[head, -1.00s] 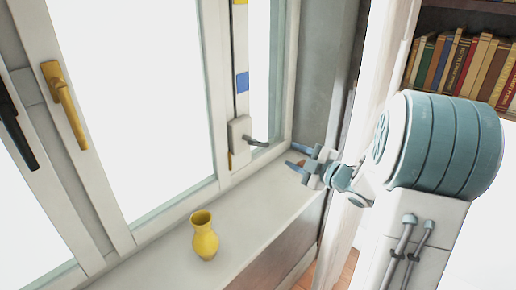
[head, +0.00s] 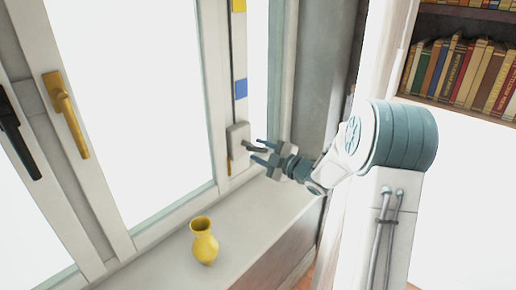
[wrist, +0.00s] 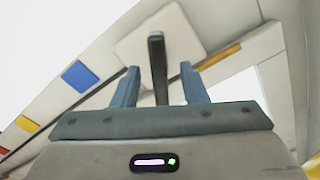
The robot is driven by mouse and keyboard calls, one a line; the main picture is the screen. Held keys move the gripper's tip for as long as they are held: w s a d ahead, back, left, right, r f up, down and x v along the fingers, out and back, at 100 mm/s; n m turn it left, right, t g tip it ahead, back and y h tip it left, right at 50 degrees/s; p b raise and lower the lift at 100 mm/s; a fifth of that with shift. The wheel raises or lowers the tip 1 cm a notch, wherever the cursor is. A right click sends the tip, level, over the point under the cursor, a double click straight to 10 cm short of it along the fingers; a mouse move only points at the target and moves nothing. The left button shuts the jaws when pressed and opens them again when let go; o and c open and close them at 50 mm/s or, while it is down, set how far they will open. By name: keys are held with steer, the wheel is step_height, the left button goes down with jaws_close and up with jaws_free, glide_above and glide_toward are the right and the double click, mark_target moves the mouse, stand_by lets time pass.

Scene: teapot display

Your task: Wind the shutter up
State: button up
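The dark grey crank handle (head: 254,149) sticks out from a white box (head: 237,137) low on the window frame at the right. My gripper (head: 257,150) is at the handle. In the wrist view the handle (wrist: 157,60) lies between the two blue fingers of my gripper (wrist: 160,71). A gap shows on both sides of the handle, so the fingers are open around it and do not press on it. The white box (wrist: 190,35) is just beyond the fingertips. I cannot make out the shutter itself; the panes are plain bright white.
A yellow vase (head: 204,243) stands on the window sill (head: 165,262). A yellow handle (head: 66,114) and a black handle (head: 19,140) are on the frames at left. A strip above the box has a blue mark (head: 241,89). A bookshelf (head: 465,68) is at upper right.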

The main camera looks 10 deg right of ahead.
steer(key=shift+w+a, duration=0.4)
steer(key=shift+w, duration=0.15)
jaws_close()
steer(key=shift+m, duration=0.3)
